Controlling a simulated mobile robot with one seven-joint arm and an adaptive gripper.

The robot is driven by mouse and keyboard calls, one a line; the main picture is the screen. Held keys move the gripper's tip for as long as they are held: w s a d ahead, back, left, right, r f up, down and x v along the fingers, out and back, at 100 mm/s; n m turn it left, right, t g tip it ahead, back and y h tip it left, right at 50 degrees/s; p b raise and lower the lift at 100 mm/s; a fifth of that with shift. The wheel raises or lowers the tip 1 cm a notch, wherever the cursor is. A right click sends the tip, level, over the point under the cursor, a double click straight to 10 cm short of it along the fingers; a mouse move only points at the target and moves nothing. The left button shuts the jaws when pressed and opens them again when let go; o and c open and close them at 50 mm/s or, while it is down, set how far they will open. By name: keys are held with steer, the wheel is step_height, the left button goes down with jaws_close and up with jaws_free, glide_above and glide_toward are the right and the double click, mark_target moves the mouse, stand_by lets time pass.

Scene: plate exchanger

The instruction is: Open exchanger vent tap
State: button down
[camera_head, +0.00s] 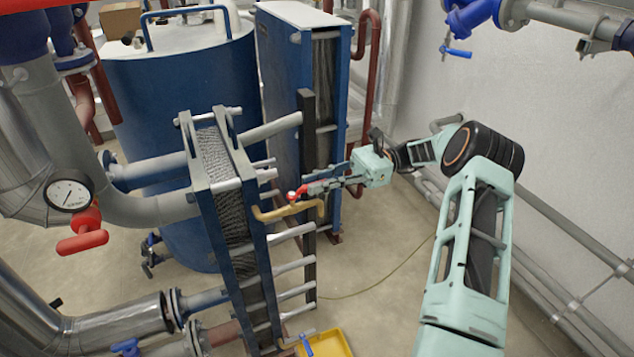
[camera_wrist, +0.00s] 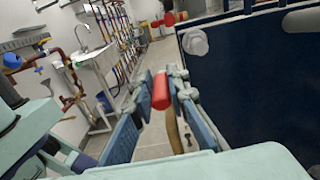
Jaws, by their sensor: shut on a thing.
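The exchanger vent tap has a small red handle (camera_head: 297,195) on a bent brass pipe (camera_head: 285,211), beside the upper end of the plate exchanger (camera_head: 228,190). My gripper (camera_head: 307,188) reaches in from the right and is shut on the red handle. In the wrist view the red handle (camera_wrist: 160,91) stands between the fingers of my gripper (camera_wrist: 161,88), with the brass pipe (camera_wrist: 173,132) below it. The fingers partly cover the handle in the head view, so its exact angle is hard to tell there.
A second blue plate unit (camera_head: 285,95) stands behind my gripper, and a blue tank (camera_head: 185,95) is at the back left. A pressure gauge (camera_head: 69,191) and a larger red handle (camera_head: 82,240) are at left. A yellow tray (camera_head: 330,343) lies on the floor.

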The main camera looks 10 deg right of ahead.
steer(key=c, duration=1.8)
jaws_free()
steer(key=shift+r, duration=0.1)
steer(key=shift+c, duration=0.2)
steer(key=v, duration=0.7)
steer(key=shift+d, duration=0.3)
steer(key=shift+w, duration=0.1)
